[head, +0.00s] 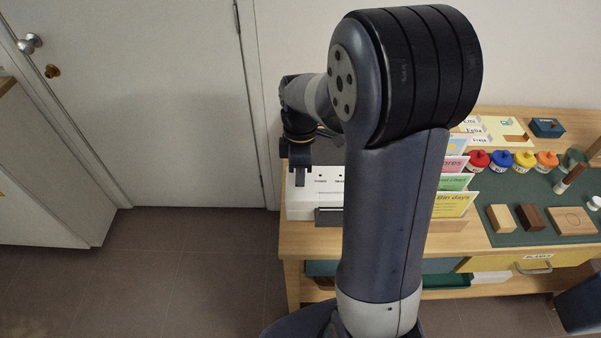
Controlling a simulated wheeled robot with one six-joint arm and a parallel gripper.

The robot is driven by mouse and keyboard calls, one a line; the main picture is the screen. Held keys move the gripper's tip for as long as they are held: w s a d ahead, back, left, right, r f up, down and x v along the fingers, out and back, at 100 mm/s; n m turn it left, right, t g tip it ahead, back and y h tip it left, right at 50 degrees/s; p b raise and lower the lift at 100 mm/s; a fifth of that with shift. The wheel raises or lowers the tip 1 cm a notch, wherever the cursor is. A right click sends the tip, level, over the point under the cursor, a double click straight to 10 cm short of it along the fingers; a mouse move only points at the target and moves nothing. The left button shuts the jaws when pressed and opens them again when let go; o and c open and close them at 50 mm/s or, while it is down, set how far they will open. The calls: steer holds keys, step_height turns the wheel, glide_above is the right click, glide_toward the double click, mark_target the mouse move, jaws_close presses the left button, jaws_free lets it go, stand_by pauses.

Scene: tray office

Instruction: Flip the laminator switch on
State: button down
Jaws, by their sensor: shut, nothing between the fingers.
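The laminator (301,208) is a white box with a dark slot low on its front, at the left end of the wooden table. Small dark marks and lettering show on its top panel. My arm hides its right part. My gripper (300,183) points down at the left part of the laminator's top, shut and empty. The fingertips are at or just above the top panel; I cannot tell whether they touch it. The switch itself cannot be made out; the gripper may cover it.
The wooden table (291,240) holds coloured cards (455,183), several lidded pots (501,160) and wooden blocks (531,217) on a green mat. A yellow drawer (500,263) is below. A door (140,100) stands at the left, with clear floor (170,250) before it.

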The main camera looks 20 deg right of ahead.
steer(key=shift+s+f, duration=0.15)
steer(key=shift+f, duration=0.1)
stand_by(0.4)
steer(key=shift+w+d+r, duration=0.1)
steer(key=shift+w+r, duration=0.1)
steer(key=shift+w, duration=0.25)
steer(key=shift+w+d+p, duration=0.15)
steer(key=shift+w+p, duration=0.15)
steer(key=shift+w, duration=0.15)
steer(key=shift+s, duration=0.1)
